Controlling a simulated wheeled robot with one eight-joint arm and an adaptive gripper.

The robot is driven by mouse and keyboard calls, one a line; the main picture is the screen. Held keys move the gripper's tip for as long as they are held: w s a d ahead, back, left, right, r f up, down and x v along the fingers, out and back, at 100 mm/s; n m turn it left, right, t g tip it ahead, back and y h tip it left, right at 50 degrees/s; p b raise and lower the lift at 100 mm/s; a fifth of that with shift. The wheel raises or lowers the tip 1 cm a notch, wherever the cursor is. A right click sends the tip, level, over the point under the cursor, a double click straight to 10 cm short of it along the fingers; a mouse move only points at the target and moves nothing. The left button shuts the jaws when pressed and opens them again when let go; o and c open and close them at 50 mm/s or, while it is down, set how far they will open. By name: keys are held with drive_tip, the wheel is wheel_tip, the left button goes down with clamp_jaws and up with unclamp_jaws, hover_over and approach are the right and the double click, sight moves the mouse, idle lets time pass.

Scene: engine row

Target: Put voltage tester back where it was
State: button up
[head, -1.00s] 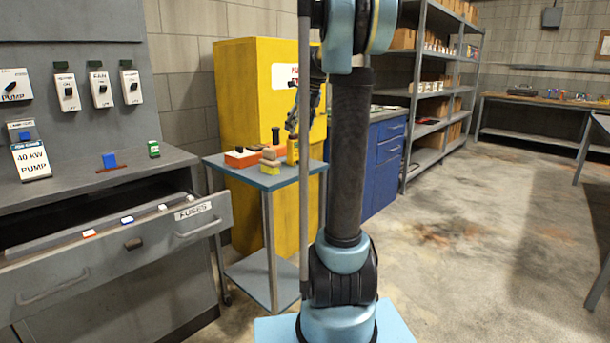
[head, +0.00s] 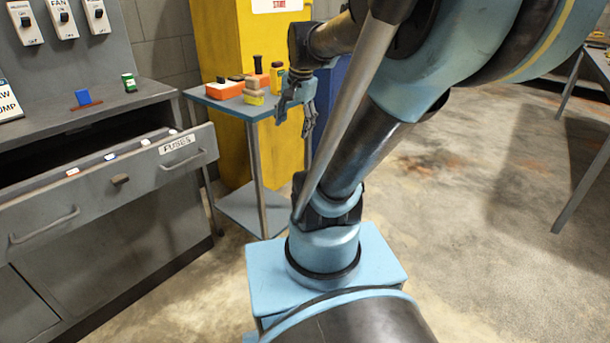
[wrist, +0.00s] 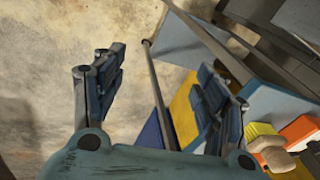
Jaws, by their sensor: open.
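A small upright yellow object (head: 277,78), which looks like the voltage tester, stands on the blue-topped cart (head: 236,103) at its back right corner. Its details are too small to read. My gripper (head: 296,122) hangs just off the cart's right edge, pointing down, apart from the yellow object. In the wrist view my gripper (wrist: 165,95) has its fingers wide apart with nothing between them, only floor and a cart leg behind.
On the cart sit an orange item (head: 225,90) and stacked sponge-like blocks (head: 254,94). The open fuse drawer (head: 110,180) juts out at left, with small fuses along its front. A yellow cabinet (head: 220,40) stands behind the cart.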

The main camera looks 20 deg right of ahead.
drive_tip(key=s+f+n+h, duration=0.1)
drive_tip(key=s+f+n, duration=0.8)
drive_tip(key=s+f, duration=0.2)
drive_tip(key=shift+s+d+f, duration=0.2)
drive_tip(key=shift+d+f, duration=0.1)
idle(0.6)
